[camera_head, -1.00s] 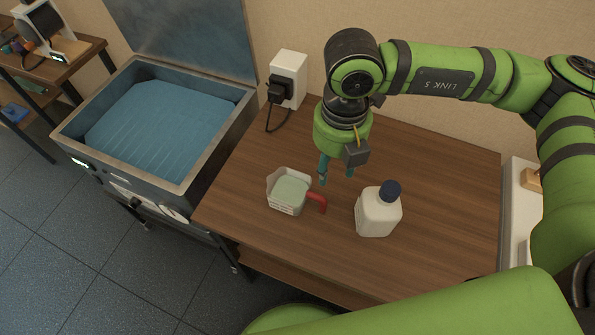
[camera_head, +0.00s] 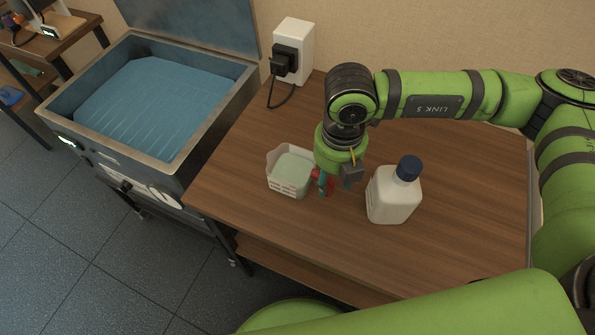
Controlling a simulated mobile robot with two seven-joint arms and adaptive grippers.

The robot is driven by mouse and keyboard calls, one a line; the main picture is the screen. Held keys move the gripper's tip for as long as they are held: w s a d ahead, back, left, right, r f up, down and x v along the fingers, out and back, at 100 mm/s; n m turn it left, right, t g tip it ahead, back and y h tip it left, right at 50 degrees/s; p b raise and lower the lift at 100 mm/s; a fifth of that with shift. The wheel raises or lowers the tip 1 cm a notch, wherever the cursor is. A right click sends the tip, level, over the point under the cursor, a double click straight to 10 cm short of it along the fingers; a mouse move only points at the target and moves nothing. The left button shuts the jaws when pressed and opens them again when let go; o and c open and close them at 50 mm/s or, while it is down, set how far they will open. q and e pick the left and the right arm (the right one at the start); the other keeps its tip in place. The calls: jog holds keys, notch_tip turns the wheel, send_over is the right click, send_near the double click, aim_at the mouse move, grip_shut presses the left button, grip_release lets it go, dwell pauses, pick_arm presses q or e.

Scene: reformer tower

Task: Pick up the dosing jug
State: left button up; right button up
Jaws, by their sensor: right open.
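The dosing jug (camera_head: 290,175) stands upright on the wooden table. It is a clear, square-sided jug with marks on its side and pale green contents. Its red handle (camera_head: 318,178) points right, towards my right gripper. My right gripper (camera_head: 324,188) is open, pointing down, with its teal fingers at the red handle. One finger shows in front of the handle; the other is mostly hidden. I cannot tell whether the fingers touch the handle. My left gripper is not in view.
A white bottle with a dark blue cap (camera_head: 394,190) stands close to the right of my gripper. A metal basin with blue liquid (camera_head: 145,105) is at left. A wall socket with black plug (camera_head: 291,52) is behind. The table's right part (camera_head: 470,200) is clear.

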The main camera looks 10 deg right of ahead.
notch_tip(320, 180, down, 3)
jog(key=shift+a+f, duration=0.1)
grip_shut()
jog(key=shift+w+r, duration=0.1)
jog(key=shift+r, duration=0.1)
jog(key=shift+r+b, duration=0.5)
jog(key=shift+r, duration=4.25)
jog(key=shift+r, duration=0.1)
